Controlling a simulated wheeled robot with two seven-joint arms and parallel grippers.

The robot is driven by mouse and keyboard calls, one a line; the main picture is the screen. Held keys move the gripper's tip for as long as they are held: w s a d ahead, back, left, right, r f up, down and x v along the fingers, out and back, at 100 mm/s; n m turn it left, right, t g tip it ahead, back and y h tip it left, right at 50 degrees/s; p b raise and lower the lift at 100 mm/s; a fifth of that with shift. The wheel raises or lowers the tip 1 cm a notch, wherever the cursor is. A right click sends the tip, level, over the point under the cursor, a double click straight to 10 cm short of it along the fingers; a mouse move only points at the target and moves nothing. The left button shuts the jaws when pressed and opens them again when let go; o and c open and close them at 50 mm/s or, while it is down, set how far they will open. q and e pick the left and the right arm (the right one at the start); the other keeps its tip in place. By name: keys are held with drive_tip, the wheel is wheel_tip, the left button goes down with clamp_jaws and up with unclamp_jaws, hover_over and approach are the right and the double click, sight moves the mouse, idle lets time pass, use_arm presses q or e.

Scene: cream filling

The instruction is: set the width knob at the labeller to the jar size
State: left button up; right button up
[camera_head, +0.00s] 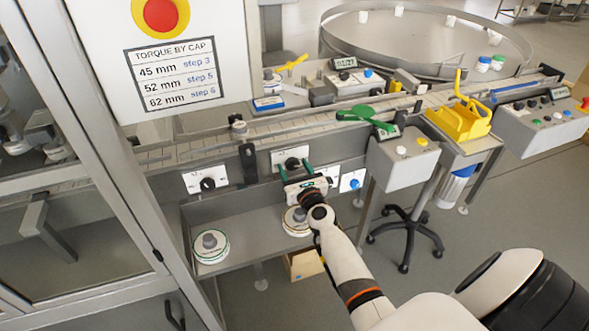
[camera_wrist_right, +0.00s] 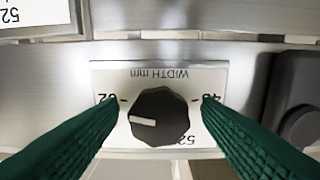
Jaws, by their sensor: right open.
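The width knob is black and ridged, on a white plate marked "WIDTH mm", seen upside down in the right wrist view (camera_wrist_right: 160,117). Its white pointer line points left in that view, near the partly covered "62" mark; "52" shows below and another mark at the right. In the head view, the knob (camera_head: 292,163) is on a plate on the conveyor's front side. My right gripper (camera_head: 303,182) is open in front of that plate. Its green fingers (camera_wrist_right: 160,130) lie either side of the knob, with gaps visible. My left gripper is not in view.
A second knob plate (camera_head: 207,184) lies to the left, past a black block (camera_head: 247,160). Two round reels (camera_head: 210,246) sit on the shelf below, one partly behind my arm. A torque sign (camera_head: 170,75) lists 45, 52 and 62 mm. A control box (camera_head: 405,155) stands at the right.

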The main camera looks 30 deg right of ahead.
drive_tip(key=shift+w, duration=0.1)
drive_tip(key=c, duration=1)
